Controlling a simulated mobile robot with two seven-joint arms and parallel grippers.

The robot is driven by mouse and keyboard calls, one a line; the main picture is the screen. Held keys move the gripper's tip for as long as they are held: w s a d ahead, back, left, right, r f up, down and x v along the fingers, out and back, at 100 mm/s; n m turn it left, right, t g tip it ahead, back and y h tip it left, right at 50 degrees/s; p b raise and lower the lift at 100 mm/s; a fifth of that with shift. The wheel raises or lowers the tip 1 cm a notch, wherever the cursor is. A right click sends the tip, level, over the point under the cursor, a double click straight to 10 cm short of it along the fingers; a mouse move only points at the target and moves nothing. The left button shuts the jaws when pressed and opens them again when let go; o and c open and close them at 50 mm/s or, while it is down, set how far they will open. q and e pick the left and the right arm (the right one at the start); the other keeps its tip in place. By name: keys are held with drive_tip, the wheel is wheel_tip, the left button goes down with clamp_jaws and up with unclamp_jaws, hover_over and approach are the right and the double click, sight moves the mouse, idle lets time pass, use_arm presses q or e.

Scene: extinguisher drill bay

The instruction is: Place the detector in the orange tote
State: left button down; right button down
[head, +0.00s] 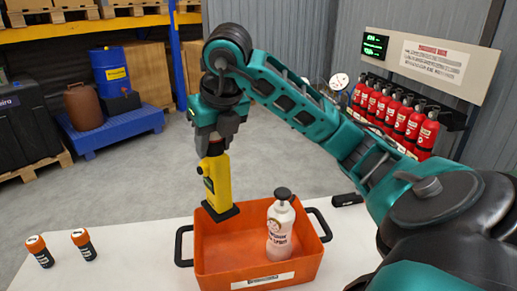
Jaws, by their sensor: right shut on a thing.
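The detector (218,180) is yellow with a dark end, and it hangs upright in my right gripper (214,148). The gripper is shut on its top end. The orange tote (235,270) stands on the white table with a black handle at each side. The detector's dark lower end appears over the tote's back left part, around rim height; I cannot tell whether it touches the tote. A white bottle (281,232) with a dark cap stands inside the tote on the right. My left gripper is not in view.
Two small orange-and-black cylinders (40,252) (84,245) stand on the white table (135,250) at left. A small black object (347,200) lies right of the tote. Red extinguishers (396,114) line a rack behind. Table between cylinders and tote is clear.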

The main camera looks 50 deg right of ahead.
sight(223, 199)
drive_tip(key=shift+d, duration=0.45)
drive_tip(key=shift+f, duration=0.25)
wheel_tip(223, 199, down, 15)
drive_tip(key=shift+r+b, duration=0.15)
drive_tip(key=shift+b, duration=0.75)
drive_tip(key=shift+w+f, duration=0.1)
drive_tip(key=shift+f, duration=2.3)
drive_tip(key=shift+f+b, duration=0.15)
drive_tip(key=shift+b, duration=0.25)
drive_tip(key=c, duration=0.6)
unclamp_jaws()
